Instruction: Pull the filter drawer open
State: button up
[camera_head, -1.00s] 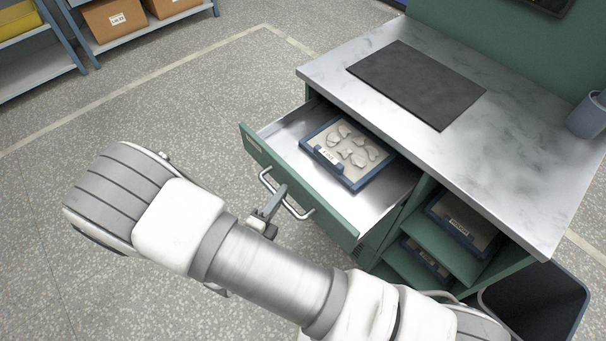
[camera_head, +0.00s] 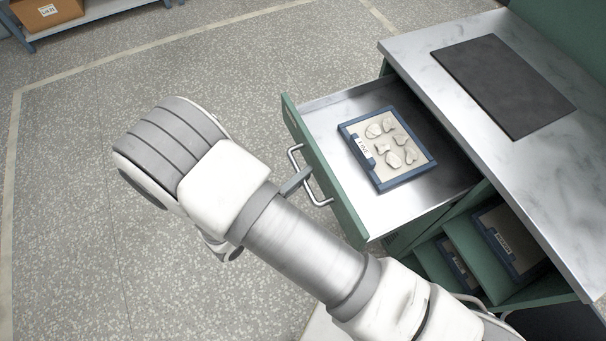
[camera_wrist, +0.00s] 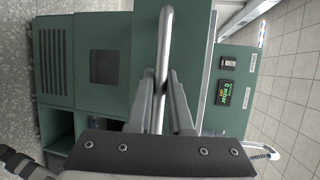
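The green-fronted drawer (camera_head: 330,178) stands well out from the cabinet, its metal interior showing. Inside lies a blue-rimmed tray (camera_head: 408,180) with several pale, irregular pieces and a white label. The drawer's silver bar handle (camera_head: 323,201) is on its front; in the wrist view the handle (camera_wrist: 166,40) runs up between my fingers. My gripper (camera_wrist: 161,80) has a finger close on each side of the bar and looks shut on it. In the head view my arm hides part of the gripper (camera_head: 299,180) at the handle.
The marbled worktop (camera_head: 425,95) carries a dark mat (camera_head: 503,85). Open shelves below hold more blue-rimmed trays (camera_head: 512,240). A small lit display (camera_wrist: 222,95) shows in the wrist view. Speckled floor (camera_head: 230,80) left of the drawer is clear; a shelf with a box (camera_head: 45,12) stands far back.

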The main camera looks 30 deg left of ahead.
jog(key=o, duration=0.4)
jog(key=p+v, duration=0.1)
jog(key=v, duration=1.6)
jog(key=shift+s, duration=0.25)
jog(key=shift+r, duration=0.1)
